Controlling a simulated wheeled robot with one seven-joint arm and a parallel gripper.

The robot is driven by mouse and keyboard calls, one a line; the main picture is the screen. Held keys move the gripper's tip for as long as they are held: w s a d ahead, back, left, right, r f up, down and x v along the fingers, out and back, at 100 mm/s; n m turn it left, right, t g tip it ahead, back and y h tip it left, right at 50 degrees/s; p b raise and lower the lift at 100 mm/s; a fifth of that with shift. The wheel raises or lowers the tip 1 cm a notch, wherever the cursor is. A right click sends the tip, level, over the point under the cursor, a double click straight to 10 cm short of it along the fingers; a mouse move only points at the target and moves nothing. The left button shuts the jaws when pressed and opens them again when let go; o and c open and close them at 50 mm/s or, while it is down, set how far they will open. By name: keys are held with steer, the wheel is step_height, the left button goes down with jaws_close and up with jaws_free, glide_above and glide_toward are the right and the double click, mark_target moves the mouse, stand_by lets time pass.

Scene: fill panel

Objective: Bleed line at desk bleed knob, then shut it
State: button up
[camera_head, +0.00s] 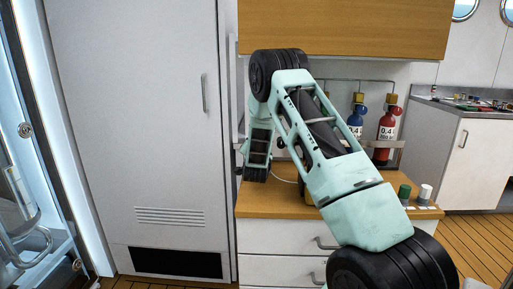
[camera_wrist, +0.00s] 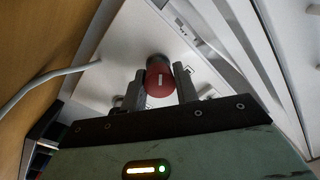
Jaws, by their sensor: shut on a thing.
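A round red knob (camera_wrist: 159,70) with a short white mark on its face sits on a pale panel (camera_wrist: 130,42) in the wrist view. The mark runs roughly upright in the picture. My gripper (camera_wrist: 157,88) has one dark finger on each side of the knob and is shut on it. In the head view my arm reaches over the wooden desk top (camera_head: 268,200) towards the tall cabinet's side. The red knob and my fingertips cannot be made out there, as my arm is in front.
A blue bottle (camera_head: 355,122) and a red bottle (camera_head: 387,130) stand in a rack behind the desk. A green cap (camera_head: 404,191) and a white cap (camera_head: 425,192) are at the desk's right. A tall cabinet (camera_head: 140,110) bounds the left. A pale hose (camera_wrist: 50,78) runs beside my gripper.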

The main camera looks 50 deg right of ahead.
steer(key=shift+a+f+n, duration=0.1)
steer(key=shift+f+n, duration=0.1)
steer(key=shift+n, duration=0.4)
steer(key=o, duration=1)
steer(key=shift+c, duration=0.2)
